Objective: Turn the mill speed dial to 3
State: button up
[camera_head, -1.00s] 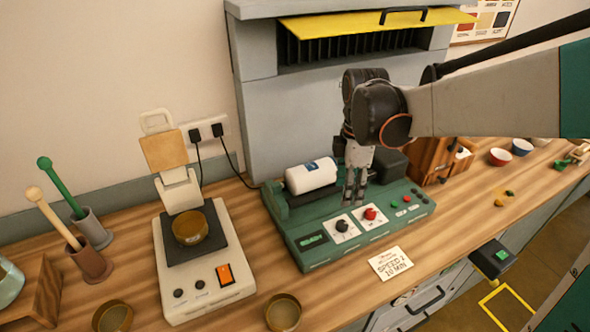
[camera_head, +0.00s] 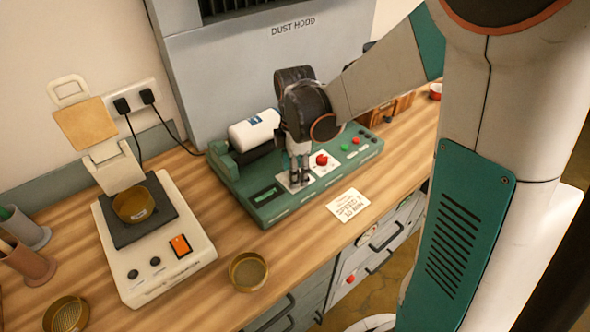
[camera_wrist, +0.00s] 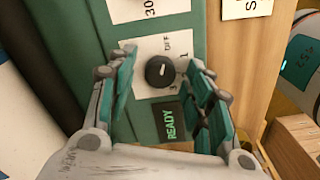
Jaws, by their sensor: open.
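The green mill (camera_head: 277,207) stands on the bench with a white jar (camera_head: 255,131) lying on its rollers. In the wrist view the black speed dial (camera_wrist: 160,71) sits on a white plate marked OFF, 1 and 3. A short pale mark shows on its top, but I cannot tell which setting it points to. My gripper (camera_wrist: 163,85) is open, with one finger on each side of the dial and gaps showing. In the head view my gripper (camera_head: 299,180) points down over the plate and mostly hides the dial.
A red knob (camera_head: 321,160) sits right of the dial on the mill. The mill's display (camera_wrist: 170,122) reads READY. A white note card (camera_head: 348,205) lies in front. A scale (camera_head: 177,222) and a brass sieve (camera_head: 248,271) stand to the left.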

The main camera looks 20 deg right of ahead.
jog(key=c, duration=1.1)
